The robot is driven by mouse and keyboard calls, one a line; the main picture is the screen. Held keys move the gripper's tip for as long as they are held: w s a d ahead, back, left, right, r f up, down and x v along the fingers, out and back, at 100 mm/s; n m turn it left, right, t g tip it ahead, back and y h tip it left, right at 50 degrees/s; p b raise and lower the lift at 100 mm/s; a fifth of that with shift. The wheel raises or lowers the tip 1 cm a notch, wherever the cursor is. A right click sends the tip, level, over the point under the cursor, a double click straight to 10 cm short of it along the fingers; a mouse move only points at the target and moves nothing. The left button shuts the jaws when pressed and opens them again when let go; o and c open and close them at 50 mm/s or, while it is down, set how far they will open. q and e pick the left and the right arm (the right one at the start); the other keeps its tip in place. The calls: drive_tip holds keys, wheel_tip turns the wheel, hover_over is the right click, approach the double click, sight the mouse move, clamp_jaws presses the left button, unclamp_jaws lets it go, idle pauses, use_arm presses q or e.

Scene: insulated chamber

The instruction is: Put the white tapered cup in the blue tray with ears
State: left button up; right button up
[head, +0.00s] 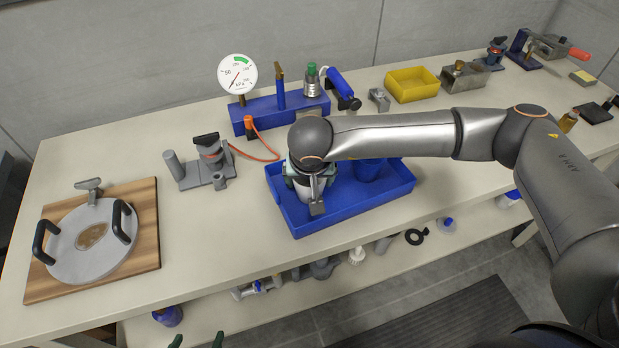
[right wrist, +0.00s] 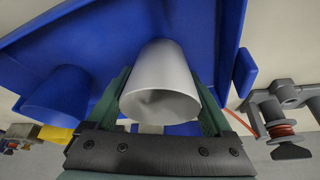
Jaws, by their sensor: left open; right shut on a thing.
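The white tapered cup (head: 311,191) is over the left part of the blue tray with ears (head: 342,215), within its rim, partly hidden by my right arm. My right gripper (head: 308,178) is shut on the cup. In the right wrist view the white cup (right wrist: 163,85) sits between the green fingers, with the tray's blue floor (right wrist: 195,30) beyond it. I cannot tell whether the cup touches the floor. My left gripper (head: 197,342) shows only its green fingertips, spread apart and empty, at the bottom edge of the head view.
A blue cup (head: 369,169) stands in the tray right of the white cup; it also shows in the right wrist view (right wrist: 58,92). A grey fixture (head: 205,170) stands left of the tray, a blue gauge stand (head: 262,108) behind. A round plate (head: 90,243) lies on a wooden board.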

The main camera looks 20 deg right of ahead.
drive_tip(key=shift+f, duration=0.15)
drive_tip(key=o, duration=1.1)
drive_tip(key=shift+r, duration=0.35)
drive_tip(key=v, duration=1.1)
drive_tip(key=shift+s+a+r, duration=0.1)
drive_tip(key=shift+s+r, duration=0.1)
drive_tip(key=shift+r, duration=0.1)
